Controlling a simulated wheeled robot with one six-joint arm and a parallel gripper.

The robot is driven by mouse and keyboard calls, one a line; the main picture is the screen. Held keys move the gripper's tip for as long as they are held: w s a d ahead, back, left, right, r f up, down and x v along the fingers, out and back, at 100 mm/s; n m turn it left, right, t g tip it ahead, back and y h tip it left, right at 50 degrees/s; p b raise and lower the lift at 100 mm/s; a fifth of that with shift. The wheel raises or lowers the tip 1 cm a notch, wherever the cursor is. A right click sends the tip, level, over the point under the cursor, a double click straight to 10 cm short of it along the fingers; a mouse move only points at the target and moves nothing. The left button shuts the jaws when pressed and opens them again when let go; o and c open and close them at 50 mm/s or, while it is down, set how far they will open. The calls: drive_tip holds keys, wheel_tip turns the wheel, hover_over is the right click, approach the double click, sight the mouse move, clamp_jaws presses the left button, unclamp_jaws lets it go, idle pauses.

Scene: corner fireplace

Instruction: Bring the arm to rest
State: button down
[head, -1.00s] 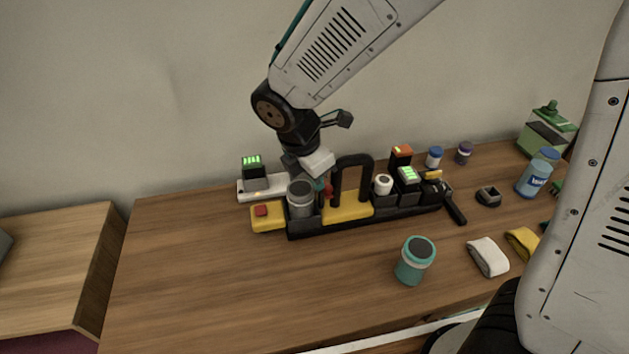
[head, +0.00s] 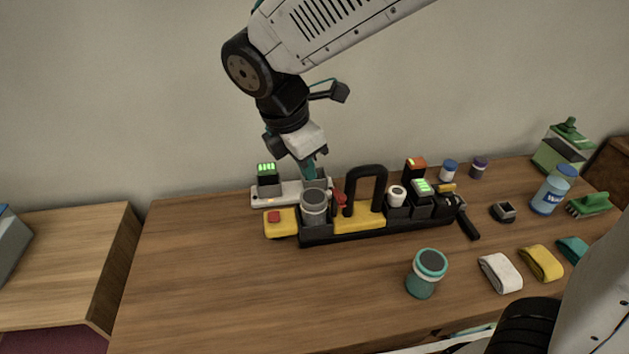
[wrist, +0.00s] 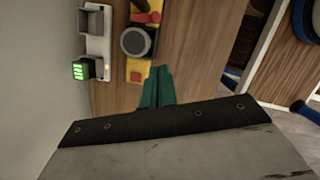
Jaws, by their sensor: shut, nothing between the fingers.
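My gripper (head: 309,170) is shut and empty. Its teal fingers point down above the charger and the left end of the black tool caddy, apart from the wooden top as far as the head view shows. In the wrist view the closed teal fingertips (wrist: 158,86) show in front of the grey canister (wrist: 136,41). That canister also stands in the caddy's left part in the head view (head: 314,207). My arm comes down from the top of the head view, bent at the wrist.
The caddy (head: 375,230) with its black handle (head: 367,185) stands right below my gripper. A white charger (head: 262,201) holds a battery with green lights (head: 268,178). A teal jar (head: 426,273), folded cloths (head: 501,272) and bottles stand to the right. The front left wood is clear.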

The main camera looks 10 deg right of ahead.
drive_tip(key=shift+v, duration=0.9)
drive_tip(key=s+d+r+m+y, duration=0.1)
drive_tip(key=s+d+m, duration=0.7)
drive_tip(key=d+m, duration=0.2)
drive_tip(key=s+d+r+m+y, duration=0.2)
drive_tip(key=s+d+m, duration=0.7)
drive_tip(key=d+m, duration=0.2)
drive_tip(key=shift+d+r+m, duration=0.25)
drive_tip(key=shift+r+m, duration=0.1)
drive_tip(key=shift+m, duration=0.55)
